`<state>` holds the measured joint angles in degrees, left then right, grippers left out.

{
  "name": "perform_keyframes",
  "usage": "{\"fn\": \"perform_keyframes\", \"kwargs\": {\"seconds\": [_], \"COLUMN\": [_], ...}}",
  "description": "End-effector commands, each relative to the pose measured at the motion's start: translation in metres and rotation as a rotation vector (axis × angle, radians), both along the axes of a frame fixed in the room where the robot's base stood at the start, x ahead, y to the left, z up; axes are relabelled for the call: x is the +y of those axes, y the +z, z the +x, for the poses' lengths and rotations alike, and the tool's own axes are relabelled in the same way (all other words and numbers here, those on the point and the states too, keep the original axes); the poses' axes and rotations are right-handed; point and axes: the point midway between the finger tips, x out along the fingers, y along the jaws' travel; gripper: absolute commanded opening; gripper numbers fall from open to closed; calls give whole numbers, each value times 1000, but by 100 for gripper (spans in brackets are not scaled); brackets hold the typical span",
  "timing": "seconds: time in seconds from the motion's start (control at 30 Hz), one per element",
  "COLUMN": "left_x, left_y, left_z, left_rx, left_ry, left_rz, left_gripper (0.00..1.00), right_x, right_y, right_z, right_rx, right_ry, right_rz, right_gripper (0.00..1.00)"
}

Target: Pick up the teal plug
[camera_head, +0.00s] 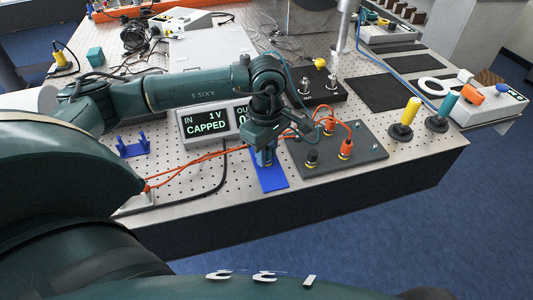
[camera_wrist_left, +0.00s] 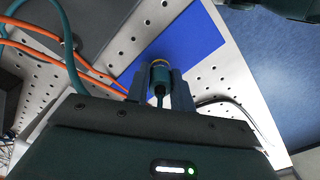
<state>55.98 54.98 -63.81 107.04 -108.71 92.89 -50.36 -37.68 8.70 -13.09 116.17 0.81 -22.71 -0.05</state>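The teal plug (camera_wrist_left: 159,74) shows in the left wrist view between the two fingers of my left gripper (camera_wrist_left: 161,84). It has a yellowish ring at its far end, and the fingers sit close against both sides of it. In the head view my left gripper (camera_head: 264,156) points down over the blue pad (camera_head: 271,184), which also shows in the left wrist view (camera_wrist_left: 196,40). The plug is mostly hidden by the gripper in the head view, and I cannot tell whether it touches the pad. My right gripper is not in view.
A dark panel (camera_head: 372,152) with orange plugs and cables lies to the right. Orange cables (camera_head: 190,164) cross the perforated table. A blue bracket (camera_head: 133,147) stands left; yellow and teal posts (camera_head: 407,116) stand right.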

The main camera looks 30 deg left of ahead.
Motion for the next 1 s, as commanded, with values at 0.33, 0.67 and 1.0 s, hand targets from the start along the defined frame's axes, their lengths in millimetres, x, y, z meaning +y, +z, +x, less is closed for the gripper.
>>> {"fn": "perform_keyframes", "kwargs": {"seconds": [0.33,0.67,1.0], "left_x": [0,0,0], "left_y": [0,22,86], "left_z": [0,1,1], "left_rx": [0,-6,-4], "left_ry": [0,0,0], "left_rz": [0,-1,-1], "left_gripper": [0,0,0], "right_x": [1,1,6], "right_y": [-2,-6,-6], "right_z": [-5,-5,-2], "right_rx": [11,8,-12], "right_ry": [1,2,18], "right_rz": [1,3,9], "right_gripper": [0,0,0]}}
